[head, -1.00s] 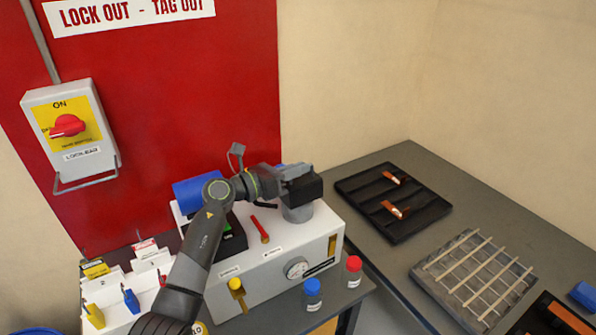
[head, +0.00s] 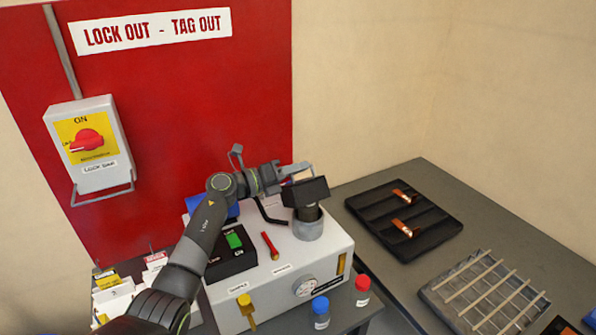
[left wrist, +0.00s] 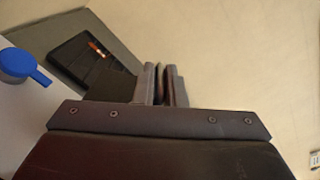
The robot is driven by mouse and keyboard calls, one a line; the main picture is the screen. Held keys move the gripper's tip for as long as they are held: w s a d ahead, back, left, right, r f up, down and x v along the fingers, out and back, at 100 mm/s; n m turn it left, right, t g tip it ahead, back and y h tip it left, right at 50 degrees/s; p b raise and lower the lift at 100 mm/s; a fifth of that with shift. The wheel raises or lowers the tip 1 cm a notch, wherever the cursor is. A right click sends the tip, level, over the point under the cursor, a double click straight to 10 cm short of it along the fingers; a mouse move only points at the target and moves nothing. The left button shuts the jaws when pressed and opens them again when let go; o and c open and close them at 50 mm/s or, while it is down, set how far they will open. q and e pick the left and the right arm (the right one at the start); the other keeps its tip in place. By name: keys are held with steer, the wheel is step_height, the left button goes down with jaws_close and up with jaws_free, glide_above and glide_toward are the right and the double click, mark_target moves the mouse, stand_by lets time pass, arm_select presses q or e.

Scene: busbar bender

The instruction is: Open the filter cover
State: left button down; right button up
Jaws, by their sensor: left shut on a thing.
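The filter housing (head: 308,230) is a short grey round collar on top of the white machine box (head: 265,285). Something dark fills its middle, partly hidden by my gripper. My left gripper (head: 300,178) is above the collar and shut. A pale piece beside the jaws seems to be the filter cover (head: 303,174), tilted up off the collar; most of it is hidden. In the left wrist view, the fingers (left wrist: 160,85) are close together, and what lies between them is hard to make out. My right gripper is not in view.
A red-handled tool (head: 270,245) and a black panel with a green button (head: 233,240) are on the box. Blue-capped (head: 320,308) and red-capped (head: 362,288) bottles stand in front. A black tray (head: 405,222) and a slatted rack (head: 485,292) lie right.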

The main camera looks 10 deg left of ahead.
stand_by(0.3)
arm_select(q)
steer(key=c, duration=1.5)
jaws_free()
steer(key=shift+s+a, duration=0.15)
steer(key=shift+a, duration=0.05)
steer(key=shift+b+v, duration=2.55)
steer(key=shift+v, duration=5.95)
